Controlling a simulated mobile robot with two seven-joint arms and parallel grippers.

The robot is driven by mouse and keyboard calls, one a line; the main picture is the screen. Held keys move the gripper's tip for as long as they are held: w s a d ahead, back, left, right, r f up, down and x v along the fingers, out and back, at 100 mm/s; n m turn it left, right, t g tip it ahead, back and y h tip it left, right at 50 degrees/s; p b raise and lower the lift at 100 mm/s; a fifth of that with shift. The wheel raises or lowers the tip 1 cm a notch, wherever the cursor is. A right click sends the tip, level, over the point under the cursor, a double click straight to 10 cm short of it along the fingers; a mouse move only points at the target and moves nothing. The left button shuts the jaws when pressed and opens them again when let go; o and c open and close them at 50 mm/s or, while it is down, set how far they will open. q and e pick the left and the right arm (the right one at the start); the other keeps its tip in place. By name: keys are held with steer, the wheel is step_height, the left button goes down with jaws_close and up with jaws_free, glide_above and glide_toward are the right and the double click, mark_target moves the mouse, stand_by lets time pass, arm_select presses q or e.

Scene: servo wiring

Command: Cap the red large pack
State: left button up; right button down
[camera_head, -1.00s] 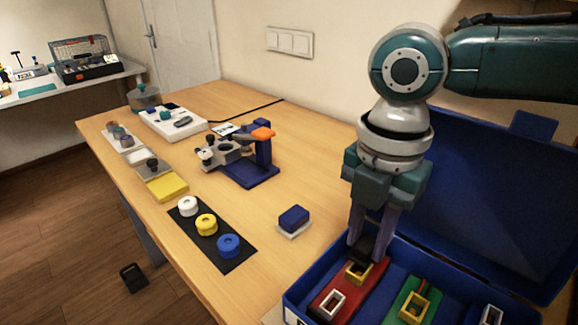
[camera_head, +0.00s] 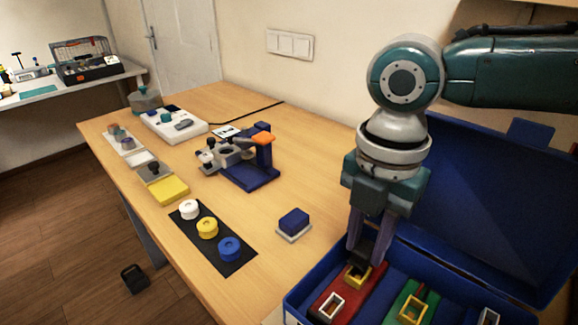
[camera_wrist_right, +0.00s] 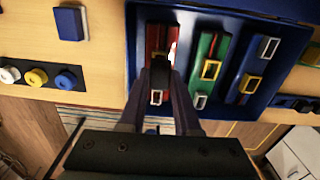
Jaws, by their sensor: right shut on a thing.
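The red large pack (camera_head: 344,289) lies in the left slot of the open blue case (camera_head: 298,293). It carries a white frame-shaped connector (camera_head: 332,306) at its near end and a yellow one (camera_head: 359,277) farther back. My right gripper (camera_head: 361,257) points down over the far part of the pack, shut on a small dark piece, probably a cap. I cannot tell whether the piece touches the pack. In the right wrist view, the fingers (camera_wrist_right: 160,68) cover the pack's middle, and part of the red pack (camera_wrist_right: 155,38) shows beyond them. My left gripper is out of view.
A green pack (camera_head: 395,306) with a yellow connector lies right of the red one. The case lid (camera_head: 490,200) stands open behind. A blue block (camera_head: 293,220) on a white base and a black mat (camera_head: 238,260) with white, yellow and blue round pieces lie left. Table between is clear.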

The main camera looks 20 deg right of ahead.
mark_target(365, 246)
steer(key=shift+f+b, duration=1)
steer(key=shift+f, duration=0.4)
steer(key=c, duration=0.5)
jaws_free()
steer(key=shift+c, duration=0.2)
steer(key=shift+r, duration=0.1)
step_height(365, 246, up, 10)
steer(key=shift+f+p, duration=0.1)
steer(key=shift+p, duration=0.25)
